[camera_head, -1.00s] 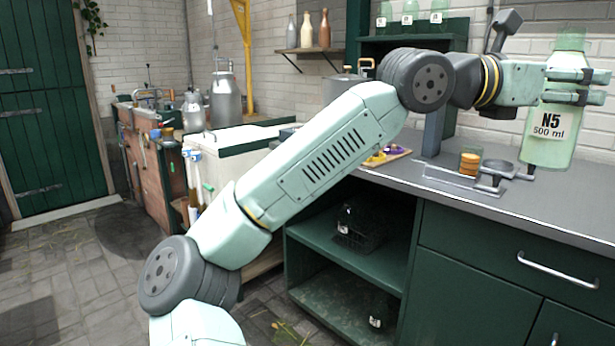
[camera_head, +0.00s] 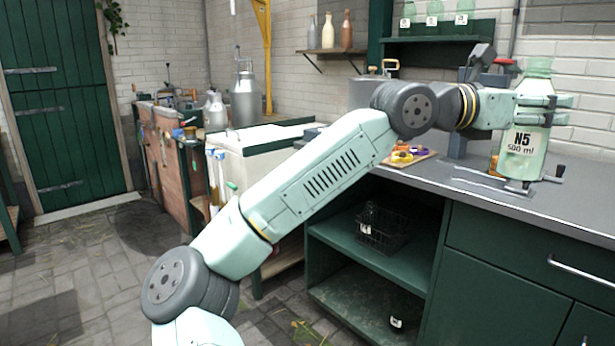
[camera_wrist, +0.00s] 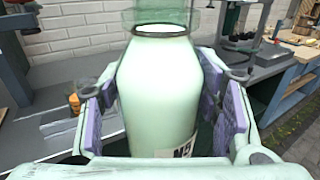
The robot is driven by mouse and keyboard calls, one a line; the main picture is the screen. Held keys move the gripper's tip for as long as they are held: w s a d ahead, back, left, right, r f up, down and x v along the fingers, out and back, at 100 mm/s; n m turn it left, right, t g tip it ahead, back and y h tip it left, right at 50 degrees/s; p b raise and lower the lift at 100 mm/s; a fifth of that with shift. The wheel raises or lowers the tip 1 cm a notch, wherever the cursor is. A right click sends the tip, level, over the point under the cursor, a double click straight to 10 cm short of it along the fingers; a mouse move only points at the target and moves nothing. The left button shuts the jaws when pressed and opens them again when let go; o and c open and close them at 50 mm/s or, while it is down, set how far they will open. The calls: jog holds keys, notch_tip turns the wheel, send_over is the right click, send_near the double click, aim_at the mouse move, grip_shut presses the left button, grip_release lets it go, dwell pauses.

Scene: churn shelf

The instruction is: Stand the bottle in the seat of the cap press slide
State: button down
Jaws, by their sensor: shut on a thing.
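The bottle (camera_head: 533,165) is pale green, labelled N5 500 ml, and upright. My gripper (camera_head: 550,108) is shut on its upper body from the left. In the wrist view the bottle (camera_wrist: 158,85) stands between the two purple-padded jaws (camera_wrist: 160,100). The cap press (camera_head: 459,143) stands on the worktop behind my wrist, partly hidden. Its metal slide (camera_head: 478,182) reaches right toward the bottle's base. The round seat is hidden by the bottle, so I cannot tell whether the base touches it. The slide also shows in the wrist view (camera_wrist: 58,127), left of the bottle.
A board of coloured pieces (camera_head: 410,156) lies left of the press. A green shelf (camera_head: 440,38) with jars is above. The worktop (camera_head: 590,205) is clear in front and to the right.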

jog(key=w+a+f+n+t+y, duration=0.1)
jog(key=w+a+f+n+t, duration=0.15)
jog(key=w+a+f, duration=0.5)
jog(key=w+a+f+n+t+y, duration=0.1)
jog(key=w+a+f+t, duration=0.25)
jog(key=w+f, duration=0.7)
jog(key=w+a+f+n+t+y, duration=0.2)
jog(key=w+a+f, duration=0.2)
jog(key=a+f, duration=0.5)
jog(key=w+a+f+n+t+y, duration=0.25)
jog(key=a+f, duration=0.35)
jog(key=f, duration=0.7)
jog(key=s+a+f+n+t+y, duration=0.1)
jog(key=s+a+f+y, duration=0.15)
jog(key=f, duration=0.45)
jog(key=s+a+f+n+t+y+p, duration=0.1)
jog(key=a+f+n, duration=0.1)
jog(key=a+f, duration=0.35)
jog(key=s+a+f+n+t+y, duration=0.1)
jog(key=a+f+y, duration=0.1)
jog(key=f, duration=0.7)
jog(key=s+f+n+y, duration=0.3)
jog(key=s+f+y, duration=0.2)
jog(key=s+f, duration=0.9)
notch_tip(320, 180, down, 2)
jog(key=shift+s+a+f+n+t+y+p, duration=0.1)
jog(key=shift+s+a+n+t+y+p, duration=0.2)
jog(key=shift+a+t, duration=0.1)
